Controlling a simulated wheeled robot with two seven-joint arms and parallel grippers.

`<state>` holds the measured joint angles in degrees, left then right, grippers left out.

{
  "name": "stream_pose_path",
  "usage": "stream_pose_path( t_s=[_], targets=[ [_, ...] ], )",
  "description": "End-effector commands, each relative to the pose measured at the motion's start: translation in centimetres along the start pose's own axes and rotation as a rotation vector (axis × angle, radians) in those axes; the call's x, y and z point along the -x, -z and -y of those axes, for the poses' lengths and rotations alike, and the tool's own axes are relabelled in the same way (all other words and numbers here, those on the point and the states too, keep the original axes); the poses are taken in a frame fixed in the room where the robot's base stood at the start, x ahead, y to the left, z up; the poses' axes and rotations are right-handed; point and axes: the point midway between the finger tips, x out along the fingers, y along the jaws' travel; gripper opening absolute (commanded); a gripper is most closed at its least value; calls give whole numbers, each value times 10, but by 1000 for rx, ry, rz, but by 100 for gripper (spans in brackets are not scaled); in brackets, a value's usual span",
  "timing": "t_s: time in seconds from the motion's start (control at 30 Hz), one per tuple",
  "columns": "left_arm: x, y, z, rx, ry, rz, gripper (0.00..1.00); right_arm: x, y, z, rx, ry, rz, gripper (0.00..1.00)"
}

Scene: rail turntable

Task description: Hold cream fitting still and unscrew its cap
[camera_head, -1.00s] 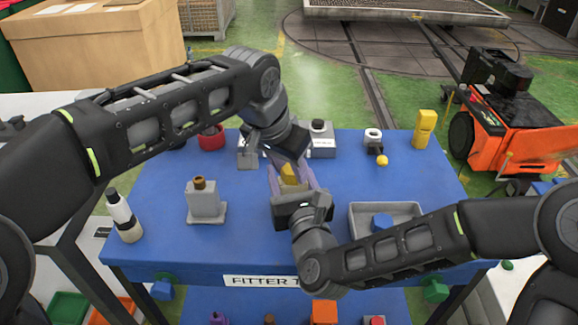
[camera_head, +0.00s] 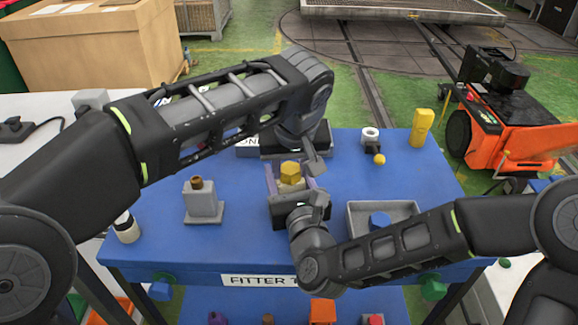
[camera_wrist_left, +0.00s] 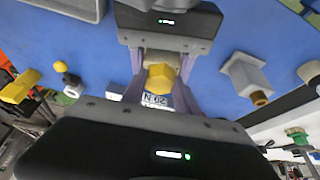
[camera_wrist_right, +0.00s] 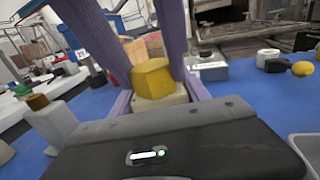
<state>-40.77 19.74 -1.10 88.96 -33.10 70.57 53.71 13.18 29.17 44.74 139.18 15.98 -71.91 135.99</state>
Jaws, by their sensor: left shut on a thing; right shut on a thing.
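The cream fitting (camera_head: 291,186) stands upright on the blue table, with a yellow cap (camera_head: 290,170) on top. My right gripper (camera_head: 293,188) is shut on the fitting's body from the near side, as the right wrist view shows the body (camera_wrist_right: 160,102) between its purple fingers. My left gripper (camera_head: 294,166) reaches in from the far side and above. In the left wrist view its fingers are shut around the yellow cap (camera_wrist_left: 160,77). I cannot tell how far the cap is turned on its thread. The fitting's base is mostly hidden.
A grey fitting with a brown top (camera_head: 203,201) stands to the left. A grey tray (camera_head: 358,212) with a blue piece is to the right.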

Motion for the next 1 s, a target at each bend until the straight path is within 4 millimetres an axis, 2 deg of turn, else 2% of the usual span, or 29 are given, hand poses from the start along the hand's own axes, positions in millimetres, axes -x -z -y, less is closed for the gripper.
stream_pose_path(
  t_s=[0.13,0.37,0.4,0.7,0.87,0.9,1.0],
  targets=[
    [-1,0,-1,127,55,0,0,0,0,0,0,1,0,0],
    [-1,0,0,143,60,0,0,0,0,0,0,1,0,0],
    [-1,0,0,143,60,0,38,0,0,0,0,1,0,0],
    [0,0,-1,141,58,0,61,0,0,0,0,0,0,0],
    [0,0,-1,140,57,0,61,0,0,0,0,0,0,0],
    [0,0,-1,140,58,1,64,0,0,0,0,0,0,0],
    [0,0,-1,140,57,0,65,0,0,0,0,0,0,0]
  ],
)
